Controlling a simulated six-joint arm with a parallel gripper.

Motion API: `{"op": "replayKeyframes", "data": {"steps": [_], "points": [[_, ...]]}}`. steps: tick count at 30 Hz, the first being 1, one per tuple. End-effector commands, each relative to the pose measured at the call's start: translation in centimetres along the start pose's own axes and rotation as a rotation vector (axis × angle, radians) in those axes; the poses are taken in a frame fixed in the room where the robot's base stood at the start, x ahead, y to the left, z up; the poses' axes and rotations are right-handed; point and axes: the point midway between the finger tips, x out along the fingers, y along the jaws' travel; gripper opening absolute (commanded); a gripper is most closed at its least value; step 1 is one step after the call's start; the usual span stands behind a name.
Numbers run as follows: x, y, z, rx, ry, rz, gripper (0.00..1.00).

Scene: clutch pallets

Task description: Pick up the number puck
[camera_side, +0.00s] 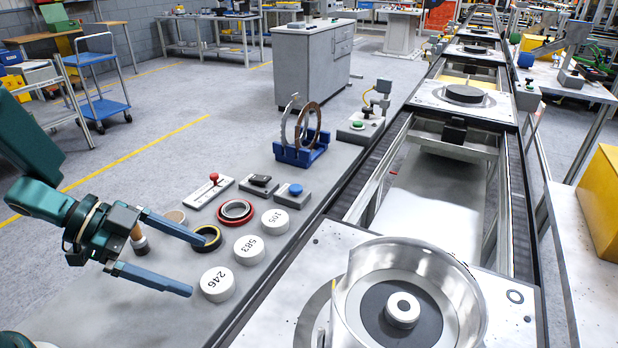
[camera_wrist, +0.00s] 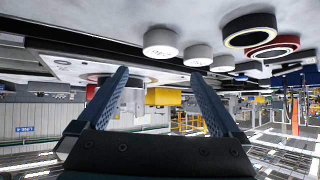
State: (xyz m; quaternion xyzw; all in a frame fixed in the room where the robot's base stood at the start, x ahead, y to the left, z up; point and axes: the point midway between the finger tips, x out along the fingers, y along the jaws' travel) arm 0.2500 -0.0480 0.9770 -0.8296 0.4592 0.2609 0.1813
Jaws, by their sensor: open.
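Three white number pucks stand in a slanting row on the grey bench: puck 246 (camera_side: 217,285) nearest, puck 583 (camera_side: 249,250) in the middle and puck 105 (camera_side: 274,222) farthest. My gripper (camera_side: 195,266) is open and empty, its two blue fingers spread and pointing right toward puck 246. Their exact height and gap from it I cannot tell. The wrist view is upside down. There the fingers (camera_wrist: 160,74) frame nothing held, and the nearest puck (camera_wrist: 161,42) shows beyond the fingertips, with the other pucks (camera_wrist: 197,56) to its right.
A black and yellow ring (camera_side: 207,247) lies close to the upper finger. Red rings (camera_side: 235,212), a red-knobbed switch (camera_side: 213,180) and a blue-button box (camera_side: 291,192) lie farther back. A blue stand (camera_side: 302,153) holds upright rings. A metal housing (camera_side: 462,300) sits on the conveyor at right.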

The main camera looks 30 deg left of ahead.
Motion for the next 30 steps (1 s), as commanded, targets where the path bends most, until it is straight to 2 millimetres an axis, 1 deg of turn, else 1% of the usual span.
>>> {"op": "replayKeyframes", "data": {"steps": [1, 5, 8, 15, 18, 22, 28, 29, 30], "points": [[0.1, 0.1, 0.8, -0.037, -0.003, 0.004, 1.00], [0.3, 0.2, 1.6, -0.080, -0.005, 0.005, 1.00], [1.0, 0.1, 1.6, -0.081, -0.006, 0.003, 1.00], [4.0, 0.1, 1.6, -0.080, -0.007, 0.003, 1.00], [4.8, 0.1, 1.6, -0.079, -0.008, 0.001, 1.00], [5.2, 0.1, 1.6, -0.078, -0.009, -0.003, 1.00], [5.2, 0.0, 1.6, -0.078, -0.009, -0.004, 1.00], [5.2, 0.0, 1.6, -0.078, -0.009, -0.004, 0.92], [5.2, 0.0, 1.6, -0.078, -0.009, -0.004, 0.77]]}}
